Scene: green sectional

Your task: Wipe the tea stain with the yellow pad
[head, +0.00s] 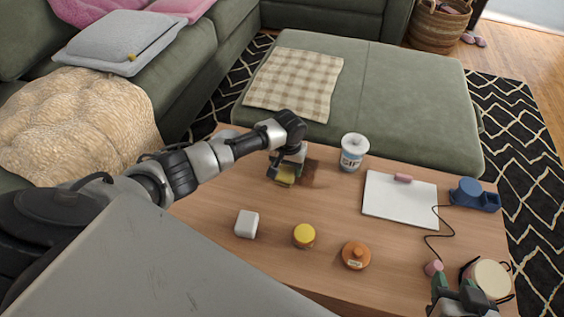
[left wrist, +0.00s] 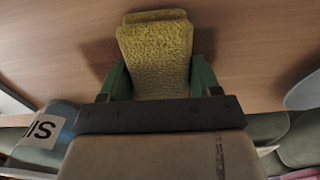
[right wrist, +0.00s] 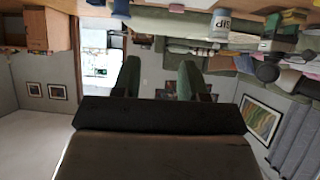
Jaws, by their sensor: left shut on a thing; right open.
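The yellow pad (head: 285,181) is at the table's far side in the head view. My left gripper (head: 287,170) is shut on it from above. In the left wrist view the textured pad (left wrist: 155,60) sits between the green fingers. It is at or close to the tabletop; contact is not clear. The tea stain (head: 310,174) is a brown patch on the wood just right of the pad, partly hidden by the gripper. My right gripper (head: 453,290) is open and empty at the table's near right corner; its fingers show apart in the right wrist view (right wrist: 160,80).
The wooden table (head: 335,215) holds a white-and-blue tub (head: 354,152) right of the stain, a white board (head: 399,199), a blue holder (head: 475,194), a white block (head: 247,224), a yellow-lidded jar (head: 304,235), an orange pot (head: 355,254) and a cream-topped pot (head: 491,278).

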